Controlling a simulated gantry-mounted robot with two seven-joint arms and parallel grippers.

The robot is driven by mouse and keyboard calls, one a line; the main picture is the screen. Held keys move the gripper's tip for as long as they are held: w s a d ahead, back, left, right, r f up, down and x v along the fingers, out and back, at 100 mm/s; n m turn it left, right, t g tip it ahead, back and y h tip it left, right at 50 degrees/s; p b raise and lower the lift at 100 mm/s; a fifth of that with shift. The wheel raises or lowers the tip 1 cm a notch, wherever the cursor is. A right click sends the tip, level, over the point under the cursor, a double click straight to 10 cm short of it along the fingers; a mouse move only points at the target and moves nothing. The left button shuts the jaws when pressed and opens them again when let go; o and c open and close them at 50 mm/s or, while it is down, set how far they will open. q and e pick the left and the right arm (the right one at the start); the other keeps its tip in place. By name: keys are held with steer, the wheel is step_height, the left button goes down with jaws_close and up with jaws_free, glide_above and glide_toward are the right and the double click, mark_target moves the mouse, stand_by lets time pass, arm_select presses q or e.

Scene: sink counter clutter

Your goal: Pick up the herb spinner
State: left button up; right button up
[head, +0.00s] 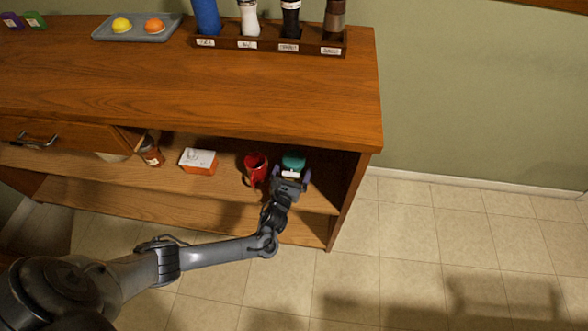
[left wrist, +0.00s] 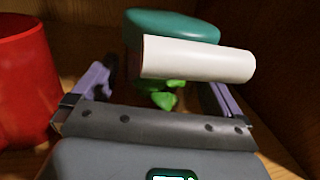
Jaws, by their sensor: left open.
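The herb spinner (head: 293,160) has a teal lid and stands on the open shelf of the wooden cabinet, near its right end. In the left wrist view the herb spinner (left wrist: 172,25) shows its teal top, a white cylindrical part (left wrist: 198,60) like a handle, and green bits below it. My left gripper (head: 291,176) is open, with its purple fingers (left wrist: 165,85) on either side of the herb spinner. I cannot tell whether the fingers touch it. Its lower body is mostly hidden by the white part and the gripper. My right gripper is not in view.
A red mug (head: 255,167) stands close on the left of the gripper. It also shows in the left wrist view (left wrist: 22,85). A white and orange box (head: 198,161) and a jar (head: 151,152) are farther left. The cabinet's side wall (head: 350,195) is close on the right.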

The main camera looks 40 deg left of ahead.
arm_select(q)
steer(key=shift+w+a, duration=0.25)
steer(key=shift+w, duration=0.3)
steer(key=shift+s, duration=0.1)
steer(key=shift+c, duration=1.1)
steer(key=c, duration=0.9)
